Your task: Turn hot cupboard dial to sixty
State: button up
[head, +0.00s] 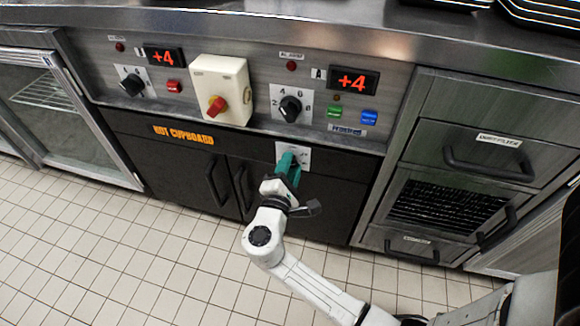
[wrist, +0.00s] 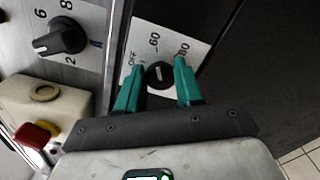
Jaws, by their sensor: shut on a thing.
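The hot cupboard dial (wrist: 160,75) is a small black round knob on a white plate (wrist: 146,38) marked OFF, 60 and 80. In the head view its plate (head: 304,153) sits right of the orange HOT CUPBOARD lettering (head: 184,134), and the knob is hidden behind my gripper. My gripper (head: 288,164) has green fingers and is at the plate. In the wrist view the fingers (wrist: 159,70) stand on either side of the knob, shut on it. A small pale mark shows on the knob's face, but I cannot tell surely which marking it points to.
Above are another black dial (head: 290,108), a red knob on a cream box (head: 217,106) and a left black dial (head: 132,84). Green (head: 334,111) and blue (head: 369,117) buttons sit right. Black cupboard handles (head: 217,185) stick out lower left. The tiled floor is clear.

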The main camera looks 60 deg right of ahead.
jog(key=o, duration=1)
jog(key=p+v, duration=0.2)
jog(key=v, duration=0.9)
